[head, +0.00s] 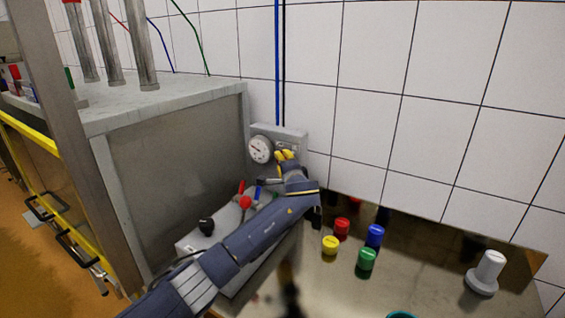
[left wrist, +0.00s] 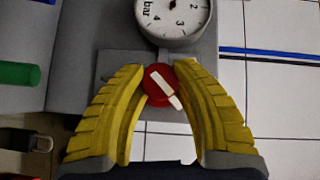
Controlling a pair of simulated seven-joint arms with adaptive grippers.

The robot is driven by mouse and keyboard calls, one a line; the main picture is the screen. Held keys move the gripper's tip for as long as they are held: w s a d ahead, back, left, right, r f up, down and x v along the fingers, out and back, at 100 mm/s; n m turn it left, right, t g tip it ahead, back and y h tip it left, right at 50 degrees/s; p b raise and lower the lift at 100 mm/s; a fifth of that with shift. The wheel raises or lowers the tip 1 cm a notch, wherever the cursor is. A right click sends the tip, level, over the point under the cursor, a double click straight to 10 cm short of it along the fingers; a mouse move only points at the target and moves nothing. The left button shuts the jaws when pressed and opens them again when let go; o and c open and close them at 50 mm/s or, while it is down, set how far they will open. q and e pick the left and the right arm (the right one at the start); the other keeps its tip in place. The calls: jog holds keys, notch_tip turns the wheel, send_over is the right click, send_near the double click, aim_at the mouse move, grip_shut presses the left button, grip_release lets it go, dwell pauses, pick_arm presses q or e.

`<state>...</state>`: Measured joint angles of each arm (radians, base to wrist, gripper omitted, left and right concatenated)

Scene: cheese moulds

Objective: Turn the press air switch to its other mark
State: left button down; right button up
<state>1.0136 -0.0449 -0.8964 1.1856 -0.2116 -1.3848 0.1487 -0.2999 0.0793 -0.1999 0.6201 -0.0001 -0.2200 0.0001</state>
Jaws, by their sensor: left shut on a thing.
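The press air switch is a red round knob (left wrist: 160,88) with a white bar across it, seen in the left wrist view below the gauge. It sits on a grey wall box (head: 295,134), which shows in the head view beside the press. My left gripper (head: 285,155) reaches up to this box. In the left wrist view its yellow fingers (left wrist: 163,72) stand on both sides of the knob and are shut on it. The white bar lies slanted between the fingers. In the head view the gripper hides the knob. My right gripper is not in view.
A white pressure gauge (head: 260,149) sits right beside the switch. Red and black levers (head: 245,202) stand below, near my arm. Yellow, red, green and blue capped pieces (head: 330,245) and a grey knobbed piece (head: 486,272) stand on the shiny table. The tiled wall is close behind.

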pick_arm(q)
jog(key=shift+f, duration=0.1)
jog(key=c, duration=1.2)
grip_release()
jog(key=shift+a, duration=0.1)
jog(key=v, duration=1.2)
